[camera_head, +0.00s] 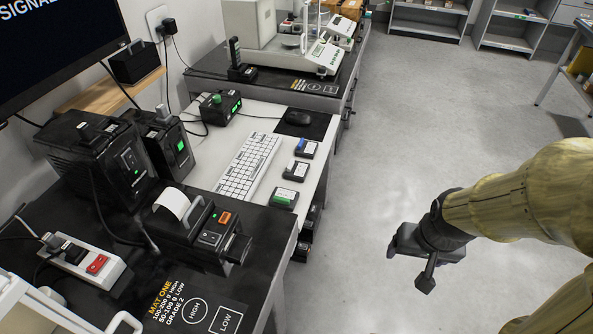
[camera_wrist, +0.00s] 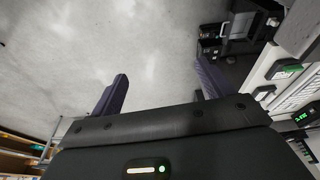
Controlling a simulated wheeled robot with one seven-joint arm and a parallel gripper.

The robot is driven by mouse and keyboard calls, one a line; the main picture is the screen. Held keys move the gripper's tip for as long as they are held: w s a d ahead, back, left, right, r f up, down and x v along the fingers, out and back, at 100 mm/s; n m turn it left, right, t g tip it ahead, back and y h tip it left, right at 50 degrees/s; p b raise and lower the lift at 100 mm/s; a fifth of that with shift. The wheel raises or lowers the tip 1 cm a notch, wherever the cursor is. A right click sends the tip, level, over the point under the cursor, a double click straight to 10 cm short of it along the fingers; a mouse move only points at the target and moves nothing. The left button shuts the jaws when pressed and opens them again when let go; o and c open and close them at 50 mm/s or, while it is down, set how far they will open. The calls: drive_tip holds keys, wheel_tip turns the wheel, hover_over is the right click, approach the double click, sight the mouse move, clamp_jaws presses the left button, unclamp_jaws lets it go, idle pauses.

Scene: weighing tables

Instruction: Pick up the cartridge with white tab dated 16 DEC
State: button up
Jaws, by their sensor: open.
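Three small dark cartridges lie in a row on the white desk in the head view. The far one (camera_head: 306,149) has a blue-violet tab, the middle one (camera_head: 296,170) appears to have a white tab, and the near one (camera_head: 285,197) has a green tab. Their labels are too small to read, so I cannot tell which is dated 16 DEC. My gripper (camera_head: 412,266) is open and empty over the floor, well right of the desk. In the wrist view its two fingers (camera_wrist: 162,90) stand apart with only grey floor between them.
The white desk holds a keyboard (camera_head: 249,165) and black mouse (camera_head: 298,117). A black printer (camera_head: 204,228) stands on the dark near table (camera_head: 262,262). Scales (camera_head: 326,55) stand on the far table. Open floor (camera_head: 400,130) lies between the desk and my arm.

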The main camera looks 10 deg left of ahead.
drive_tip(key=shift+r, duration=0.1)
drive_tip(key=c, duration=0.4)
drive_tip(key=shift+r+p, duration=0.35)
drive_tip(key=shift+p, duration=0.1)
drive_tip(key=shift+c, duration=1.4)
drive_tip(key=w+p+v, duration=0.1)
drive_tip(key=p+v, duration=0.5)
drive_tip(key=w+p+v, duration=0.1)
drive_tip(key=p+v, duration=0.4)
drive_tip(key=p, duration=0.1)
drive_tip(key=w+r+p+v, duration=0.1)
drive_tip(key=w+p+v, duration=0.1)
drive_tip(key=p+v, duration=0.4)
drive_tip(key=shift+s+r, duration=0.1)
drive_tip(key=shift+r, duration=0.15)
drive_tip(key=shift+c, duration=0.4)
drive_tip(key=shift+f, duration=0.1)
drive_tip(key=shift+c, duration=0.6)
drive_tip(key=shift+d, duration=0.1)
